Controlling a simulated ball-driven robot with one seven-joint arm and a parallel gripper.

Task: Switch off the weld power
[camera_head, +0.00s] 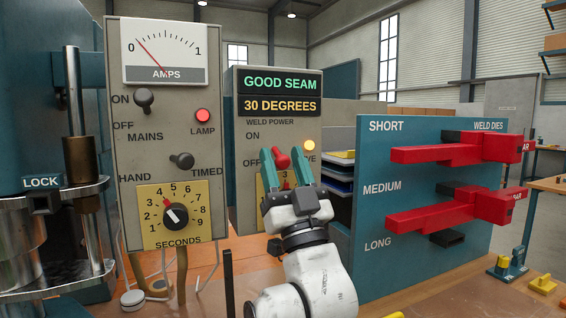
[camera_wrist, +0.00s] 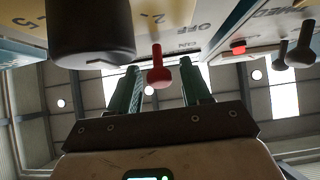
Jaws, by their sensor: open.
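The weld power switch is a red ball-ended lever (camera_head: 282,160) on the grey panel (camera_head: 245,112) under the GOOD SEAM display, with ON and OFF marked to its left. The amber lamp (camera_head: 309,145) to its right looks lit. My gripper (camera_head: 281,154) is open, its two green fingers on either side of the lever. In the wrist view, the red lever (camera_wrist: 158,74) shows between the open fingers of my gripper (camera_wrist: 160,80), with a gap on both sides. I cannot tell for sure which way the lever is thrown.
A black knob (camera_wrist: 90,30) is close to my left finger in the wrist view. The mains panel (camera_head: 125,200), with its black levers and red lamp, stands left. The weld dies rack (camera_head: 375,255) with red dies (camera_head: 440,152) stands close on the right.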

